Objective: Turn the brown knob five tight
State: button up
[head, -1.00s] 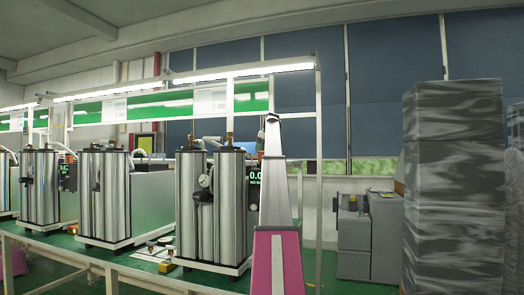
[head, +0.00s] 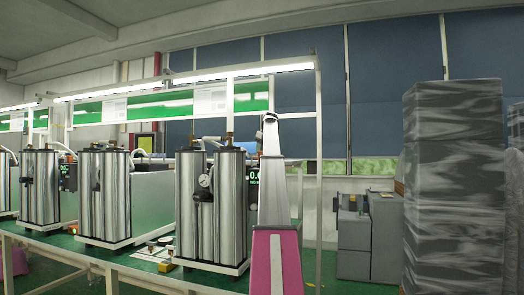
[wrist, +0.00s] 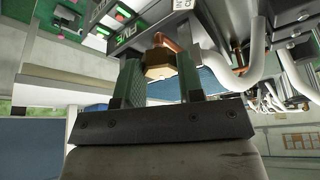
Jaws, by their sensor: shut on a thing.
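The brown knob five (wrist: 158,71) is a brass-brown faceted piece below a copper-coloured bent pipe in the wrist view. An inverted "FIVE" label (wrist: 124,33) shows on the dark panel beside it. My gripper (wrist: 160,78) has its two green-padded fingers on either side of the knob and is shut on it. The finger bar hides whatever lies nearer the wrist. In the head view my arm stands in front of the right-hand column unit, and the gripper and knob cannot be made out there.
Several steel column units (head: 211,210) stand on a green-topped bench (head: 150,262). White hoses (wrist: 228,70) run close to the right finger in the wrist view. A grey cabinet (head: 368,235) and a wrapped stack (head: 453,190) stand to the right.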

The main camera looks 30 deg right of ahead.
jog(key=m+h, duration=0.1)
jog(key=m, duration=0.3)
jog(key=m+h, duration=0.1)
jog(key=m, duration=0.1)
jog(key=shift+a+h, duration=0.25)
jog(key=shift+h, duration=0.05)
jog(key=m+h, duration=0.1)
jog(key=m, duration=0.2)
jog(key=m+g+h, duration=0.1)
jog(key=m, duration=0.2)
jog(key=shift+w+a+m+g, duration=0.1)
jog(key=shift+w+m+g, duration=0.05)
jog(key=shift+m+g, duration=0.2)
jog(key=o, duration=0.9)
jog(key=shift+r, duration=0.1)
jog(key=shift+o, duration=0.2)
